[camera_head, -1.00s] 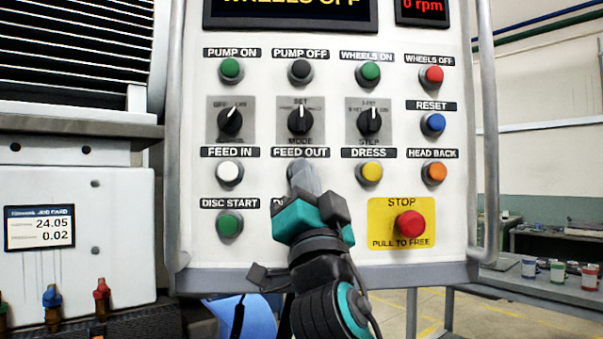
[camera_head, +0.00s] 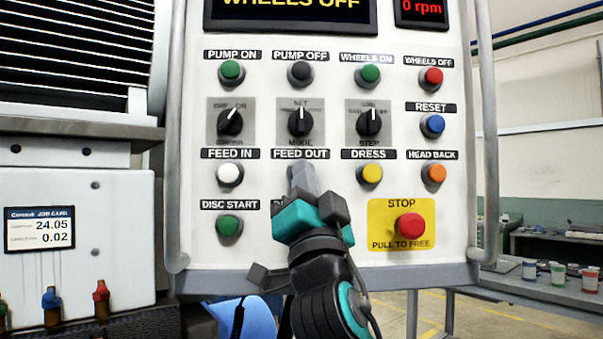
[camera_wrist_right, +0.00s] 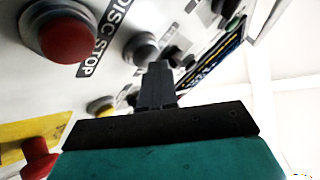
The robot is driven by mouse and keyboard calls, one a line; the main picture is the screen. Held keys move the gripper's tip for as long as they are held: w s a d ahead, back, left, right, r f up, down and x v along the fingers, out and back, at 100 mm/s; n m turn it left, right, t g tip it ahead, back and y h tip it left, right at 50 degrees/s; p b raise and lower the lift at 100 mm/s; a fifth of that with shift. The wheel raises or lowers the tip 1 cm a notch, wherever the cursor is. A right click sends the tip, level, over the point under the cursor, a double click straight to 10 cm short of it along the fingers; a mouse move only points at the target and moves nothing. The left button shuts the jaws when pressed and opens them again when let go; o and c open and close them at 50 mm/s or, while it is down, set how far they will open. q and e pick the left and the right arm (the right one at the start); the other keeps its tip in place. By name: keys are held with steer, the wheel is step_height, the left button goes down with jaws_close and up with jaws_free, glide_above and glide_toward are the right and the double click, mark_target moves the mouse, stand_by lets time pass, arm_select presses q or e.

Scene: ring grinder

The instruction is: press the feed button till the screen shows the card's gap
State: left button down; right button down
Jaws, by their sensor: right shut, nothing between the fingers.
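The control panel (camera_head: 330,245) fills the middle of the head view. My right gripper (camera_head: 301,176) is shut and empty, its fingertips just below the FEED OUT label (camera_head: 301,153) and covering the button there. In the right wrist view the gripper (camera_wrist_right: 155,78) points at a grey button (camera_wrist_right: 141,49); I cannot tell whether it touches. The white FEED IN button (camera_head: 229,174) is to its left. The screen (camera_head: 290,12) reads WHEELS OFF, its top cut off; no gap number shows. The job card (camera_head: 40,230) reads 24.05 and 0.02. My left gripper is out of view.
The yellow DRESS button (camera_head: 369,174) is right of the gripper, and the red STOP button (camera_head: 409,226) is lower right. The red DISC STOP button (camera_wrist_right: 68,38) shows in the right wrist view. Metal rails (camera_head: 489,130) edge the panel.

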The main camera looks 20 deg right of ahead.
steer(key=shift+s+a+f, duration=0.1)
steer(key=shift+s+a, duration=0.05)
steer(key=shift+s, duration=0.45)
steer(key=s, duration=0.2)
steer(key=s+a, duration=0.1)
steer(key=s, duration=0.2)
stand_by(2.6)
steer(key=s+m+g+y, duration=0.1)
steer(key=y, duration=0.3)
steer(key=s+m+g+y, duration=0.1)
steer(key=y, duration=0.3)
steer(key=s+m+g+y+b, duration=0.1)
steer(key=g+y, duration=0.1)
steer(key=y, duration=0.2)
steer(key=shift+s+a+m, duration=0.3)
steer(key=shift+s+a, duration=0.1)
steer(key=shift+w, duration=0.15)
